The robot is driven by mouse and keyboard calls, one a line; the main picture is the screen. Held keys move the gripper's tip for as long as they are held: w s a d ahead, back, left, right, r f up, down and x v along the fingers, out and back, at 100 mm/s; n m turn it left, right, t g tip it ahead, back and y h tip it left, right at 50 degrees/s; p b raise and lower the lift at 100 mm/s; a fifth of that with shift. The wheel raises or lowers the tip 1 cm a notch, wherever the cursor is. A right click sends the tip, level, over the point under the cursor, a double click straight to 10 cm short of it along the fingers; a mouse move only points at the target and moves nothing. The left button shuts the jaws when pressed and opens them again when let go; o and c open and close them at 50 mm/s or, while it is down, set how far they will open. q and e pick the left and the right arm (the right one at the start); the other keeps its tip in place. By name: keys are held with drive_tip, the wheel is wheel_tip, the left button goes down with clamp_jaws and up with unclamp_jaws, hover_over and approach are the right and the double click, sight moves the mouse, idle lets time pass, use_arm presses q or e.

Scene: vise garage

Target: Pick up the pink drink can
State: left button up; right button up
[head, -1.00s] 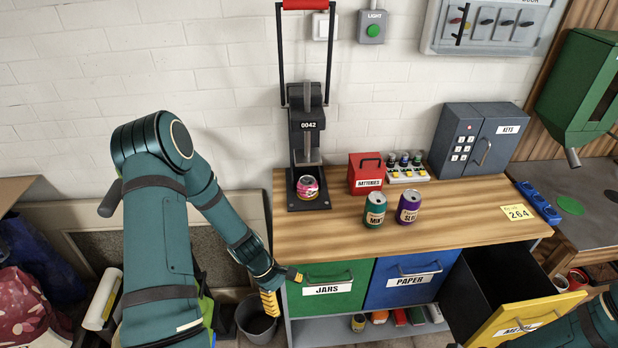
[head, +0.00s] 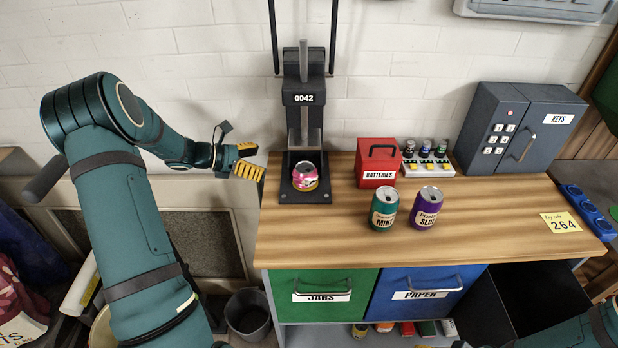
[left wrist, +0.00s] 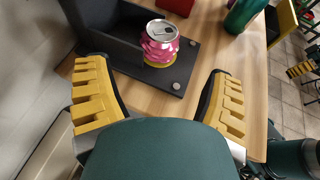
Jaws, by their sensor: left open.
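The pink drink can (head: 305,176) stands on the black base of the can press (head: 304,98) at the back left of the bench, and it looks dented. It also shows in the left wrist view (left wrist: 160,43), upright on the black base plate, beyond the fingertips. My left gripper (head: 252,161) is open and empty, at the bench's left edge, to the left of the can and apart from it. In the left wrist view its yellow-padded fingers (left wrist: 158,85) are spread on both sides, with the can ahead between them.
A teal can (head: 384,208) and a purple can (head: 426,208) stand mid-bench. A red batteries box (head: 377,164) and a small battery rack (head: 428,166) are behind them. A key cabinet (head: 520,127) stands at the back right. The bench's front left is clear.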

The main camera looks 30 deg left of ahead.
use_arm(q)
approach(305, 167)
drive_tip(key=x, duration=0.4)
drive_tip(key=shift+w+f+b, duration=0.1)
drive_tip(key=shift+b, duration=0.2)
drive_tip(key=x, duration=0.5)
drive_tip(key=shift+f+b, duration=0.1)
drive_tip(key=shift+b, duration=0.2)
drive_tip(key=c, duration=0.6)
drive_tip(key=shift+c, duration=0.2)
